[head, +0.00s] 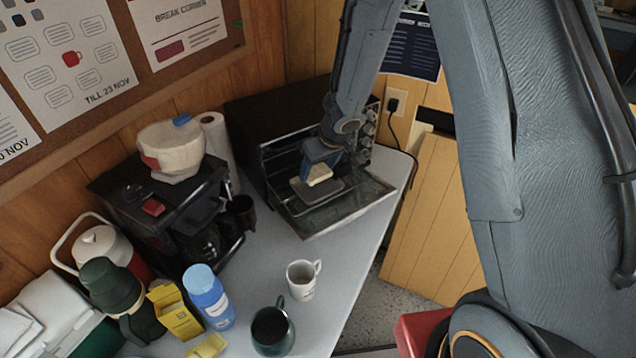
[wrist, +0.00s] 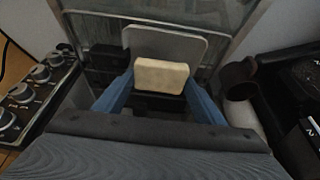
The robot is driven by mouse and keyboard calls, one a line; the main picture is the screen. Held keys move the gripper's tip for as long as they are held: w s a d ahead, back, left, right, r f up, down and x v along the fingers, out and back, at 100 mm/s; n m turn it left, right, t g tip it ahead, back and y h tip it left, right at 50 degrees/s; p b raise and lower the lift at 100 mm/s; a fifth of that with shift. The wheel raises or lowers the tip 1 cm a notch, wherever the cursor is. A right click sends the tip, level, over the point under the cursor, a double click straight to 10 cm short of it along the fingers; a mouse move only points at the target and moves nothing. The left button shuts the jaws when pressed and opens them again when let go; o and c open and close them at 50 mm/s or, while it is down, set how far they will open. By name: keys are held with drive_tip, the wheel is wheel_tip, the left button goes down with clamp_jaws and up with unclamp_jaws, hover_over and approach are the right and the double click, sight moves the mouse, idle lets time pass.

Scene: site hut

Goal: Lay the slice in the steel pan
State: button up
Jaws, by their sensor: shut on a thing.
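A pale bread slice (head: 319,174) is held between the blue fingers of my gripper (head: 321,160). In the wrist view the slice (wrist: 161,76) sits between the two fingertips of my gripper (wrist: 160,92). The grey steel pan (head: 317,192) lies on the lowered glass door of the toaster oven. In the wrist view the pan (wrist: 190,43) shows just beyond the slice, which hides part of it. The slice appears over the pan; I cannot tell whether they touch.
The toaster oven (head: 262,125) stands open, its glass door (head: 365,193) lowered over the counter. Its knobs (wrist: 22,93) show in the wrist view. A coffee maker (head: 150,210) stands to its left. A white mug (head: 301,282), green mug (head: 272,332) and blue bottle (head: 208,298) stand in front.

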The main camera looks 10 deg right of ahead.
sight(320, 175)
drive_tip(key=shift+f+b, duration=2.05)
drive_tip(key=shift+b, duration=0.05)
drive_tip(key=o, duration=0.7)
drive_tip(key=shift+f, duration=0.1)
drive_tip(key=shift+o, duration=0.2)
